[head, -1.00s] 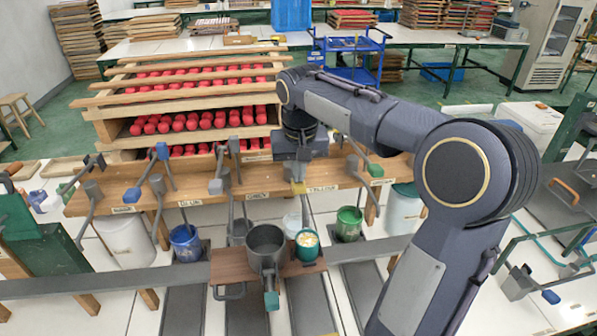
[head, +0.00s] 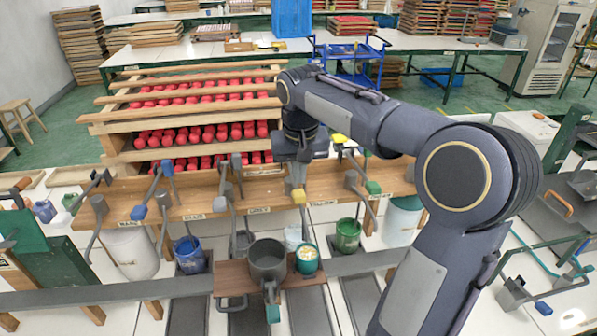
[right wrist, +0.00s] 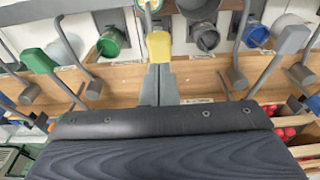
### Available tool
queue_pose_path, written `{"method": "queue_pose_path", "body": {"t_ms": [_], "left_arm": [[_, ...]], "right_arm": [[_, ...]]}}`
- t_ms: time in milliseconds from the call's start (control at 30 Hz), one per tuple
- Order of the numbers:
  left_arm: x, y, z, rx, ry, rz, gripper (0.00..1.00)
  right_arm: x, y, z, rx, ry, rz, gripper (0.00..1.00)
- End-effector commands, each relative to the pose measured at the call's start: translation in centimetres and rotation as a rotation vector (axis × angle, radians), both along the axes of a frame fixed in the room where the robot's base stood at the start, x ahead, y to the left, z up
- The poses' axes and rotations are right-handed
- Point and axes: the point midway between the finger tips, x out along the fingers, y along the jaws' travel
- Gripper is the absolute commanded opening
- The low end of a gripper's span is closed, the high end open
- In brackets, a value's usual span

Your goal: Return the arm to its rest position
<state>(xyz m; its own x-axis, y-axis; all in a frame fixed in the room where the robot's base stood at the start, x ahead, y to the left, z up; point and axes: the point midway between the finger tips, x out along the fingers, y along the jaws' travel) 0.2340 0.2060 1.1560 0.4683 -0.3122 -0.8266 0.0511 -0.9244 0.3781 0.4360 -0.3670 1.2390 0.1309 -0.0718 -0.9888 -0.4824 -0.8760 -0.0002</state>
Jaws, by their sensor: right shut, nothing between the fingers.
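My right gripper (head: 298,188) hangs over the wooden lever bench (head: 225,200). Its fingers (right wrist: 158,85) look shut, with nothing seen between them. A yellow lever handle (right wrist: 158,46) shows just beyond the fingertips in the right wrist view; in the head view it lies right below them (head: 298,197). I cannot tell whether they touch. My right arm (head: 370,115) is bent, reaching forward from the lower right. My left gripper is not in view.
A brown board (head: 232,278) carries a grey pot (head: 268,262) and a teal cup (head: 306,262) with pale contents. Several levers stand along the bench. A blue bucket (head: 190,256) and a green bucket (head: 347,236) stand below. A rack (head: 110,118) of red pieces is behind.

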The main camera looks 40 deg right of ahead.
Motion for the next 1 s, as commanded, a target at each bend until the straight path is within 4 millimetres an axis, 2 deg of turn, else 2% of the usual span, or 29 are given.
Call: {"method": "queue_pose_path", "body": {"t_ms": [267, 367, 467, 567, 700, 800, 900, 1000], "left_arm": [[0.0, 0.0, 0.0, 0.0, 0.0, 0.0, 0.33], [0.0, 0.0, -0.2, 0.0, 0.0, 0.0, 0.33], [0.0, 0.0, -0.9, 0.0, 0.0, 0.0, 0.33], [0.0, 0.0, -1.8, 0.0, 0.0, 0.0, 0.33], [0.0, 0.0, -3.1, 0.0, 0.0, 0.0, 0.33], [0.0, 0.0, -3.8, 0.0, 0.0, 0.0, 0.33], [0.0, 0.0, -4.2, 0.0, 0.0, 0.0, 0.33], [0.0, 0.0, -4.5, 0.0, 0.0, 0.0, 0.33]], "right_arm": [[0.0, 0.0, 0.0, 0.0, 0.0, 0.0, 0.0], [-0.7, 0.3, -0.2, 0.013, -0.01, 0.013, 0.0], [-2.9, 1.7, -0.9, 0.055, -0.049, 0.058, 0.0], [-6.6, 4.3, -2.5, 0.123, -0.119, 0.135, 0.0], [-12.3, 9.0, -5.6, 0.209, -0.237, 0.248, 0.0], [-15.8, 12.0, -8.3, 0.247, -0.31, 0.308, 0.0], [-18.2, 14.2, -10.6, 0.27, -0.364, 0.346, 0.0], [-19.6, 15.5, -12.1, 0.281, -0.397, 0.367, 0.0]]}}
